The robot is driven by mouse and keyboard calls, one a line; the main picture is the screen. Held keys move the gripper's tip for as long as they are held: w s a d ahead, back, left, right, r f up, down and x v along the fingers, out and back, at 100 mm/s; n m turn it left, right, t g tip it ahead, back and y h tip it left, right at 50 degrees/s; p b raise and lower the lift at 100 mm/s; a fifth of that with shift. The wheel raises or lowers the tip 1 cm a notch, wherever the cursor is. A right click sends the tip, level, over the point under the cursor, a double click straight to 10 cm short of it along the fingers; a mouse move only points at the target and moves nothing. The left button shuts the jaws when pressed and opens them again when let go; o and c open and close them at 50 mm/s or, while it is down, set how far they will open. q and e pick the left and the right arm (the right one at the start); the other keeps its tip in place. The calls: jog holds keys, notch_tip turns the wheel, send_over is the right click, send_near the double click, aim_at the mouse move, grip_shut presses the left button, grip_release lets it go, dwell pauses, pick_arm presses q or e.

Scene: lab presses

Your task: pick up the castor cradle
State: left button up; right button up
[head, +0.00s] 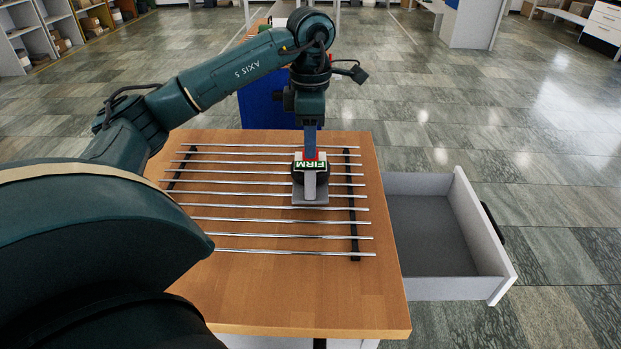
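Below the label is a grey piece with a flat plate (311,199) on the rack bars; this looks like the castor cradle, though I cannot be sure. The gripper end and the block overlap in this view. The fingertips are too small and hidden to show whether they are open or shut, or touching it. My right gripper is not in view.
The rack of thin metal bars (270,207) with dark cross supports lies on a wooden table top (300,300). An open grey drawer (430,235) sticks out on the right, empty. A blue panel (268,110) stands behind the table. Tiled floor is clear to the right.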

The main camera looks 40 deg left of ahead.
aim_at(310, 165)
pick_arm(q)
notch_tip(310, 165, down, 10)
jog(key=shift+r, duration=0.25)
dwell(0.3)
grip_shut()
jog(key=shift+r, duration=0.1)
